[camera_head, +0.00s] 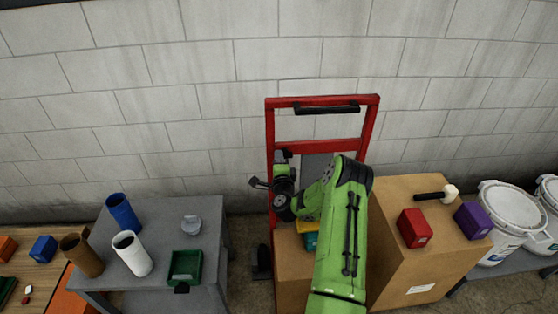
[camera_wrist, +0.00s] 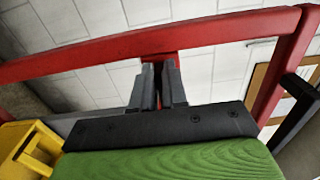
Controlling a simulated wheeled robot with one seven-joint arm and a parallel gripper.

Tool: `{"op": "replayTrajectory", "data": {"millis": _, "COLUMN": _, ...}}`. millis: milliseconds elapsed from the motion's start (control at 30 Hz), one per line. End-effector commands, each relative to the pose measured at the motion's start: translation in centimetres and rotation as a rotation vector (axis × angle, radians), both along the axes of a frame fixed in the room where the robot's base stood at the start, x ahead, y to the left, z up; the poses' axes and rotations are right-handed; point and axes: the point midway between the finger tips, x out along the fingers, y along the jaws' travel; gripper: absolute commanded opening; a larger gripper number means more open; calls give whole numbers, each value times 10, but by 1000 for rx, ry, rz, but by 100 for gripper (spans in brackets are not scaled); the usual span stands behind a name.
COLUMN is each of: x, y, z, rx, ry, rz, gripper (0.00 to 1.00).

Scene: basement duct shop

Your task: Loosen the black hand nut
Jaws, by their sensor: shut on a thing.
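My gripper (camera_wrist: 159,75) shows in the wrist view with its two grey fingers close together, a narrow dark gap between them. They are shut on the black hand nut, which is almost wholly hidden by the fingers. The fingertips lie in front of the red frame (camera_wrist: 225,30) of a hand truck. In the head view my gripper (camera_head: 283,155) is at the left upright of the red hand truck (camera_head: 270,125), below its black handle (camera_head: 326,108). My green arm covers much of the truck's lower part there.
Cardboard boxes (camera_head: 425,275) stand on the right, with a red block (camera_head: 414,228), a purple block (camera_head: 473,220) and a mallet on top. A grey table (camera_head: 170,228) with cylinders and a green bin (camera_head: 185,266) stands left. A block wall is behind.

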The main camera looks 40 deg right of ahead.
Motion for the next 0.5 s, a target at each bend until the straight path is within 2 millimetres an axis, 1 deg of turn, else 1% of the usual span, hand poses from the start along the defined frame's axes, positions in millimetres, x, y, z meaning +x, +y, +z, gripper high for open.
{"op": "replayTrajectory", "data": {"millis": 433, "x": 0, "y": 1, "z": -2, "rx": -9, "ry": 11, "rz": 2, "gripper": 0}}
{"op": "replayTrajectory", "data": {"millis": 467, "x": 0, "y": 1, "z": -2, "rx": -9, "ry": 11, "rz": 2, "gripper": 14}}
{"op": "replayTrajectory", "data": {"millis": 500, "x": 0, "y": 1, "z": -2, "rx": -8, "ry": 11, "rz": 2, "gripper": 20}}
